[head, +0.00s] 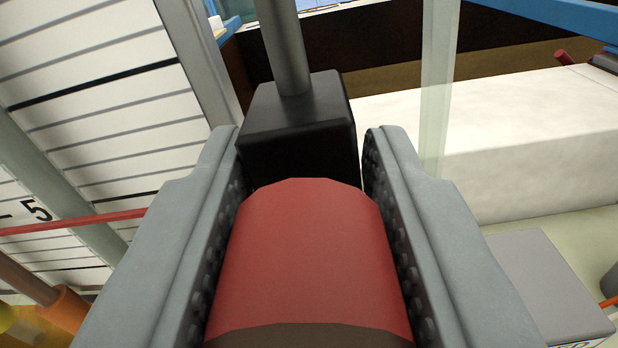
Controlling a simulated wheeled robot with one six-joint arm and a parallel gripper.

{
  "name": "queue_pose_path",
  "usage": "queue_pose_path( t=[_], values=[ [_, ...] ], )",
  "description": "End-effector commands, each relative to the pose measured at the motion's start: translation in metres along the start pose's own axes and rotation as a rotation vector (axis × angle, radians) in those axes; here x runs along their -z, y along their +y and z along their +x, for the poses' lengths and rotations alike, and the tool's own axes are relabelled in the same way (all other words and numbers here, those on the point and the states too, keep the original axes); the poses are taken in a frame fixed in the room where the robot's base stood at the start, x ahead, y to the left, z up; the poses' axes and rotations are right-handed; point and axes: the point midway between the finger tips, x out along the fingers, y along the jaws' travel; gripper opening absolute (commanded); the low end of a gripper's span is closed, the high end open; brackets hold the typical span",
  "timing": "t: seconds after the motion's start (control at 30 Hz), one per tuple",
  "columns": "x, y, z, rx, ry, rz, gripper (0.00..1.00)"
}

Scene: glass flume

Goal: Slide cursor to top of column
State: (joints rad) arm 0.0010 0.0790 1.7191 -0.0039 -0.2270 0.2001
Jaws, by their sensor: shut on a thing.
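The cursor shows as a red block (308,255) between the jaws of my gripper (305,190). The grey fingers stand on both sides of it, and my gripper is shut on it. Just beyond is a black block (300,125) with a grey rod (283,45) rising from its top. A white scale board (100,100) with dark lines and a "5" fills the left. A thin red pointer (75,222) crosses the scale just below the "5". The underside of the red block is hidden.
A grey upright rail (195,60) stands close left of the rod. A clear glass edge (438,90) stands right of my gripper, before a large white block (520,130). A grey box (548,285) sits lower right. An orange fitting (65,308) is at lower left.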

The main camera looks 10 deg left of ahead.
Motion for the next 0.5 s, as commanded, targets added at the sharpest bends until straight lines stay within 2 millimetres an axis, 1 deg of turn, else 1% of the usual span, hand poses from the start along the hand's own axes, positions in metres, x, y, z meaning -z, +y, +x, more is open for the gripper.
queue_pose_path(
  t=[0.17,0.5],
  values=[
    [0.032,-0.006,0.000,0.001,0.003,0.000,0.00],
    [0.110,-0.022,0.000,0.000,0.004,0.000,0.00]
  ],
)
